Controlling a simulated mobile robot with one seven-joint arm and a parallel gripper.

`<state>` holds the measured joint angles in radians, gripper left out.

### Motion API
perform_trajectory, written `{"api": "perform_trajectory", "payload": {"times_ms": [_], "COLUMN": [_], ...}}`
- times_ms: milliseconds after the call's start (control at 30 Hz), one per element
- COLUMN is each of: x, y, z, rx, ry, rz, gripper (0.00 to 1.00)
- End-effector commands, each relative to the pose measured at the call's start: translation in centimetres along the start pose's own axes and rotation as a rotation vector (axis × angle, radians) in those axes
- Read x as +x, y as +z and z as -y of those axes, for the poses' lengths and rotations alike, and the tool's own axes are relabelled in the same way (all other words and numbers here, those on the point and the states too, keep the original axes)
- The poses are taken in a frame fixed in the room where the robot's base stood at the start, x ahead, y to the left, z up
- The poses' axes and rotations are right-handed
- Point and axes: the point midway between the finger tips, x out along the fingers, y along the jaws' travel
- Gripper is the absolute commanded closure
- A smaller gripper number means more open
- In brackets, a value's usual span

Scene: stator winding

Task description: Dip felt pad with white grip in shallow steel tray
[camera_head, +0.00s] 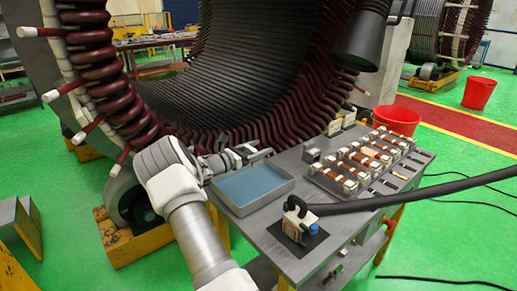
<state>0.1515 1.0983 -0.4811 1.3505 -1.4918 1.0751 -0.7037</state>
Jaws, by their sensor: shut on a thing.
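The shallow steel tray (279,192) stands on the left part of the grey workbench and has a flat blue surface inside. My gripper (255,153) is just behind the tray's far rim, between the tray and the large stator. It is shut on a small pale thing, seemingly the felt pad with white grip (238,154). The pad is small and partly hidden by the fingers, so its felt face cannot be made out. My gripper appears above bench height; whether the pad touches the tray cannot be told.
The stator (245,60) with dark red coils rises close behind the bench. A device with a blue part (314,229) and a thick black hose (420,199) sits right of the tray. A rack of copper-coloured parts (365,160) fills the bench's back right. Red buckets (397,118) stand beyond.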

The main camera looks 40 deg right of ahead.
Motion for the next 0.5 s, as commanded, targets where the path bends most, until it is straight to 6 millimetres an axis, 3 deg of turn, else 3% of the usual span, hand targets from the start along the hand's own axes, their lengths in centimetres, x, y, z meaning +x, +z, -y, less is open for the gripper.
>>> {"api": "perform_trajectory", "payload": {"times_ms": [500], "x": [0.0], "y": [-5.3], "z": [0.0], "rx": [-0.002], "ry": [0.0], "rz": [0.0], "gripper": [0.81]}}
